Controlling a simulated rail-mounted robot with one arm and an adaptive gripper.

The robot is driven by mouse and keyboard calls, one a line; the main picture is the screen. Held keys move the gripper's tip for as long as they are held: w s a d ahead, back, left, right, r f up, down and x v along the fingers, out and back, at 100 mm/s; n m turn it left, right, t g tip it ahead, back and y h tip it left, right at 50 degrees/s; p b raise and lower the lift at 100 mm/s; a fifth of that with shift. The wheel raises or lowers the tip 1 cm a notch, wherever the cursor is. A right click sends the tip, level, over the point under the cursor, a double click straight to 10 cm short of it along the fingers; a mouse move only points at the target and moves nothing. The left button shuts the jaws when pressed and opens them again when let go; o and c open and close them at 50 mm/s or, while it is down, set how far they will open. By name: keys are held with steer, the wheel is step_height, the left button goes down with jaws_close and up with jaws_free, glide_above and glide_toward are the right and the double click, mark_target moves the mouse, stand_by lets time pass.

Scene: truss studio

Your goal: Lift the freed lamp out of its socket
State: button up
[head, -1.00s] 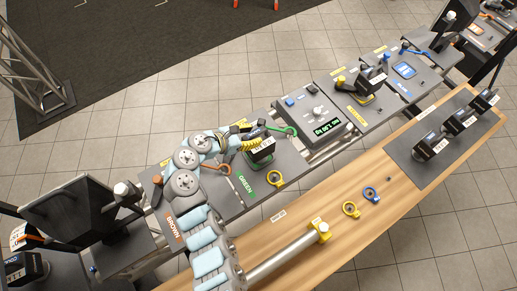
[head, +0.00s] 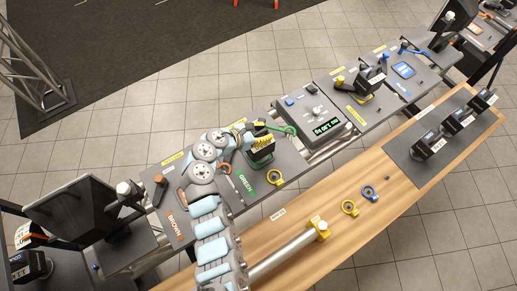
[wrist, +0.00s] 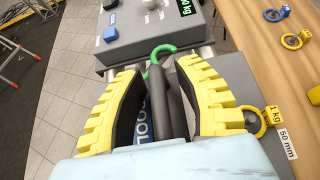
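The dark lamp (head: 262,157) stands at the station with the green GREEN label (head: 245,182), partly hidden by my gripper (head: 258,141) in the head view. In the wrist view, my gripper (wrist: 165,100) has its two yellow-ribbed fingers spread on either side of dark upright parts of the lamp (wrist: 172,98). A gap shows between the left finger and these parts, with a blue label (wrist: 143,128) visible in it. The right finger is close to the lamp; I cannot tell whether it touches. A green hook-shaped piece (wrist: 162,52) is just beyond. The socket is hidden.
A grey box with a green display (head: 327,126) stands right of the station. A yellow ring (head: 275,178) lies in front of the lamp. The wooden bench (head: 300,245) holds yellow and blue rings (head: 369,192).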

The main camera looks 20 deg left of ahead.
jaws_close()
steer(key=shift+r, duration=0.1)
